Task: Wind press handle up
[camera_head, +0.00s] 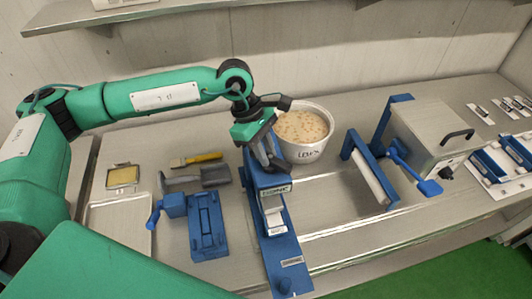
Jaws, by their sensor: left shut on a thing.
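The blue press (276,213) stands upright in the middle of the bench, on a long blue base with pale labels. My left gripper (267,156) points down at the top of the press and is shut on its handle. The gripper and the press top hide most of the handle, so its angle cannot be told. My right gripper is not in view.
A white kettle (305,150) of nougat stands close behind the press. A blue cranked fixture (207,222), scrapers (205,178) and a tray (122,222) lie to the left. A blue roller frame (368,170) and a steel box (430,115) stand to the right. A shelf (180,12) hangs above.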

